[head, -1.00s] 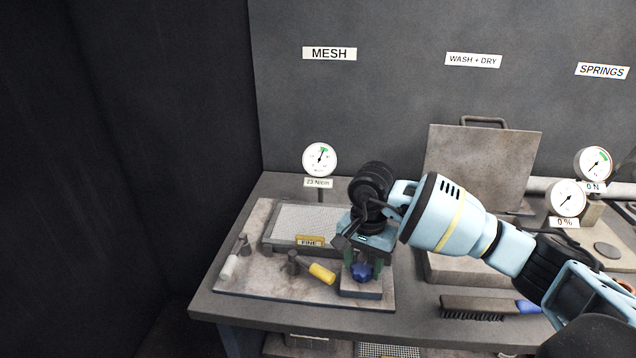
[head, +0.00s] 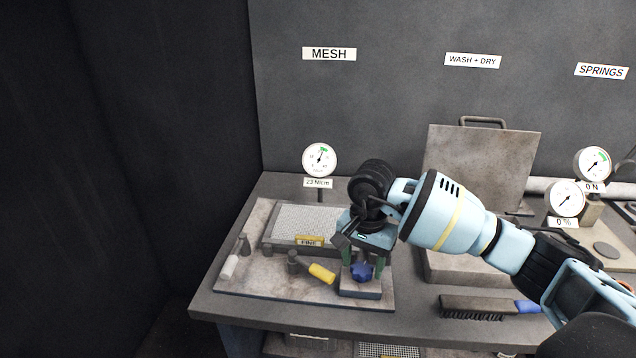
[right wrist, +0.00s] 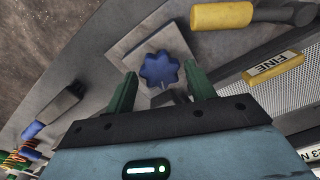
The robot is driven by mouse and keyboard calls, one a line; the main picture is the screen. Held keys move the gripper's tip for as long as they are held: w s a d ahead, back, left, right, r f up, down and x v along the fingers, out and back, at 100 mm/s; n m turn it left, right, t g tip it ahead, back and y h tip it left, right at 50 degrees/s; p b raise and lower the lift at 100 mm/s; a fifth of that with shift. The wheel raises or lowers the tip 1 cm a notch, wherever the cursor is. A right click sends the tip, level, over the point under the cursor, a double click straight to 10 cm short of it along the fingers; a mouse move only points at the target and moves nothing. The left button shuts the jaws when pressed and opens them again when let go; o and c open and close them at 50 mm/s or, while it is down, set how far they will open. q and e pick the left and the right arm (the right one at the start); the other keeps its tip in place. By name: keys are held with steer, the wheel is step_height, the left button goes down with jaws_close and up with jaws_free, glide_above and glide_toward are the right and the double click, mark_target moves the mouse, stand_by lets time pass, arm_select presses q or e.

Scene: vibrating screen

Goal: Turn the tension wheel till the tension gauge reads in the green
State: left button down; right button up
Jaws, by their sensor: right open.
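The tension wheel is a blue lobed knob (head: 361,272) on a small grey block at the front right of the mesh plate. It also shows in the right wrist view (right wrist: 160,70). My right gripper (head: 362,262) points down over it with its green fingers apart, one on each side of the knob; in the right wrist view its fingertips (right wrist: 158,82) show a gap to the knob. The tension gauge (head: 319,159) stands behind the mesh frame, its needle pointing up and slightly right near the green band, and the label under it (head: 318,183) reads 23 N/cm. My left gripper is out of view.
A mesh screen (head: 300,222) tagged FINE lies left of the knob. A brush (head: 473,308) lies to the right. Two more gauges stand far right.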

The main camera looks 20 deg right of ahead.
steer(key=shift+r+p, duration=0.75)
steer(key=shift+r, duration=2.05)
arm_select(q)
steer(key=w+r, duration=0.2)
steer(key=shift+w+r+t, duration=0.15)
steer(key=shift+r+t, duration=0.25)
arm_select(e)
steer(key=shift+o, duration=1.4)
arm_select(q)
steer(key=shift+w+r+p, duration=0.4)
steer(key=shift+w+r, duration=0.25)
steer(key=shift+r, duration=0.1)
arm_select(e)
step_height(320, 180, up, 6)
steer(key=shift+f, duration=0.1)
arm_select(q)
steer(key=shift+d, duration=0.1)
